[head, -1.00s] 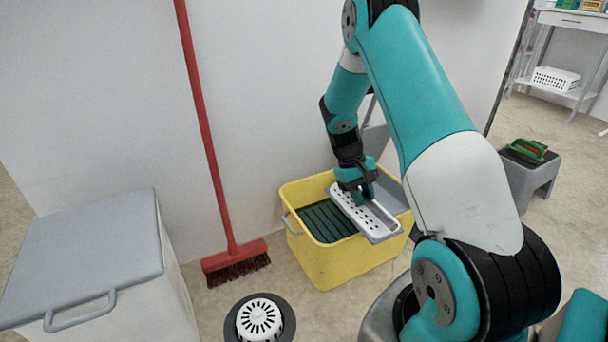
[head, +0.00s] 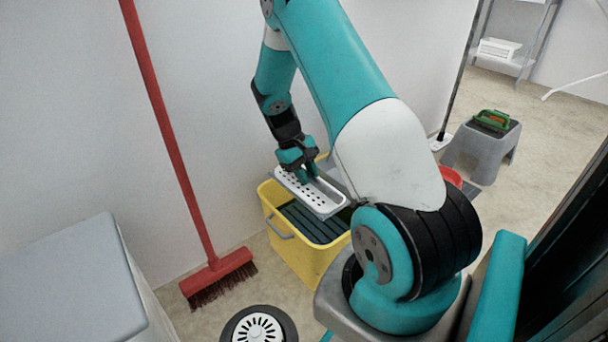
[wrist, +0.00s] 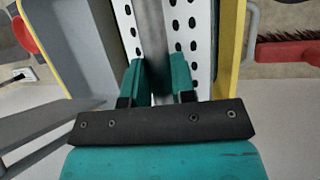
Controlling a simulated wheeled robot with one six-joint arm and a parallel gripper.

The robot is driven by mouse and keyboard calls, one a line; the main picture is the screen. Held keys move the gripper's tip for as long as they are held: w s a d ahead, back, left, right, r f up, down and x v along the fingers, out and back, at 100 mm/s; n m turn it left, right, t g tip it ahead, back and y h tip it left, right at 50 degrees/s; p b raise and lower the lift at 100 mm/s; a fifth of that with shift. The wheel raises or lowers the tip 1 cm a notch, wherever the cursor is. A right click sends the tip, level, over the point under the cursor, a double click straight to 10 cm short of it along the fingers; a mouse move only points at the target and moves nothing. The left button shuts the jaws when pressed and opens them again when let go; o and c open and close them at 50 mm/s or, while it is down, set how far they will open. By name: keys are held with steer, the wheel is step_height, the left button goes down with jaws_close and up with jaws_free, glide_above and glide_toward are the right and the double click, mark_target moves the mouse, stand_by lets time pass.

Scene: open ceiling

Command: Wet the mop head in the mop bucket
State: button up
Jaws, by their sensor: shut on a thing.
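The mop head is a flat white perforated plate (head: 325,201) with a raised grey bar along its middle and a grey edge. My gripper (head: 305,172) is over it, shut on its grey bar. In the wrist view my gripper (wrist: 158,80) has its teal fingers on both sides of the grey bar, with the holed white plate (wrist: 187,14) around them. The yellow mop bucket (head: 283,238) stands on the floor, with a dark ribbed area inside. The mop head is above the bucket opening, overlapping its back part; its exact height is unclear.
A red broom (head: 170,135) leans on the wall left of the bucket. A grey-lidded bin (head: 65,275) and a round white-vented object (head: 258,328) are in front. A grey stool (head: 480,147) with a green brush (head: 493,120) stands right. A red object (head: 452,177) is partly hidden.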

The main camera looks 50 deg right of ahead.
steer(key=shift+f+b, duration=2.4)
steer(key=shift+b, duration=0.2)
step_height(320, 180, down, 6)
steer(key=shift+f+b, duration=0.15)
steer(key=shift+b, duration=0.3)
steer(key=shift+s+f+b, duration=0.2)
steer(key=shift+f+b, duration=0.95)
steer(key=shift+f, duration=1.8)
steer(key=shift+f, duration=0.5)
steer(key=shift+f, duration=0.15)
steer(key=shift+p, duration=0.3)
step_height(320, 180, up, 7)
steer(key=p, duration=0.7)
